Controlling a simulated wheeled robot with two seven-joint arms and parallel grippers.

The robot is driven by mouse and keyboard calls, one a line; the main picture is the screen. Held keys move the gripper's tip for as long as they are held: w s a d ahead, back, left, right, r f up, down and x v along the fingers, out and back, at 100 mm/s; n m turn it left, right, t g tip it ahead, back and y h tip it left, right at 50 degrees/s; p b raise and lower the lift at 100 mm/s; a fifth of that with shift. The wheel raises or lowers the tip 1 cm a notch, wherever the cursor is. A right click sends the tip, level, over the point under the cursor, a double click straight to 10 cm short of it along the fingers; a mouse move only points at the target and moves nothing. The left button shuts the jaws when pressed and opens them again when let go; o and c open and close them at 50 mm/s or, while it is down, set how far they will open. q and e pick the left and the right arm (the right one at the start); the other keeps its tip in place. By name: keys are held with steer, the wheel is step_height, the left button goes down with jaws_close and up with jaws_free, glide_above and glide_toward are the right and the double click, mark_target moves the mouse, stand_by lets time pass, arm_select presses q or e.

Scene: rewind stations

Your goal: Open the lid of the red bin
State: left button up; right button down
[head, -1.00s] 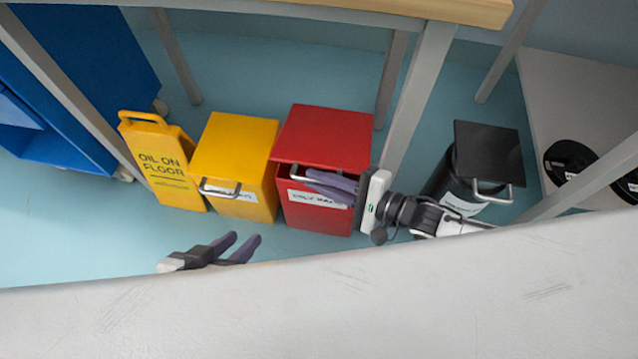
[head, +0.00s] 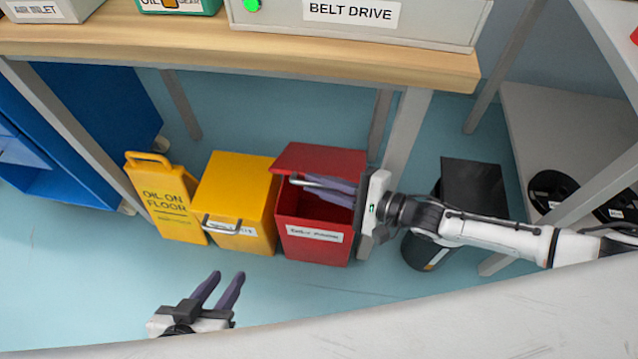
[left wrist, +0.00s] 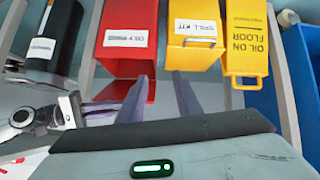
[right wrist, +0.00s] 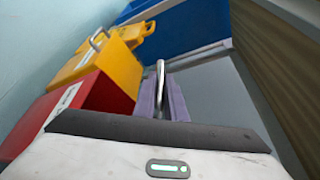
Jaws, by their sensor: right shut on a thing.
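The red bin (head: 312,250) with a white label stands on the floor under the workbench. Its lid (head: 322,158) is partly raised at the front, and the dark inside shows below it. My right gripper (head: 325,190) is shut on the lid's metal handle (head: 300,182). In the right wrist view the handle (right wrist: 160,75) lies between the fingers, beside the red bin (right wrist: 75,110). My left gripper (head: 218,290) is open and empty, in front of and left of the red bin. In the left wrist view its fingers (left wrist: 158,100) are apart below the red bin (left wrist: 126,55).
A yellow bin (head: 232,195) stands left of the red one, then a yellow floor sign (head: 168,205) and a blue cabinet (head: 110,80). A black bin (head: 470,185) stands to the right. The workbench top (head: 240,50) overhangs behind; a table leg (head: 405,130) is close by.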

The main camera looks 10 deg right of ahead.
steer(key=shift+w, duration=0.1)
steer(key=c, duration=1.8)
jaws_free()
arm_select(q)
steer(key=shift+a+r+p, duration=0.15)
steer(key=shift+r+p, duration=0.1)
steer(key=shift+p, duration=0.8)
arm_select(e)
steer(key=v, duration=1)
steer(key=shift+d, duration=0.2)
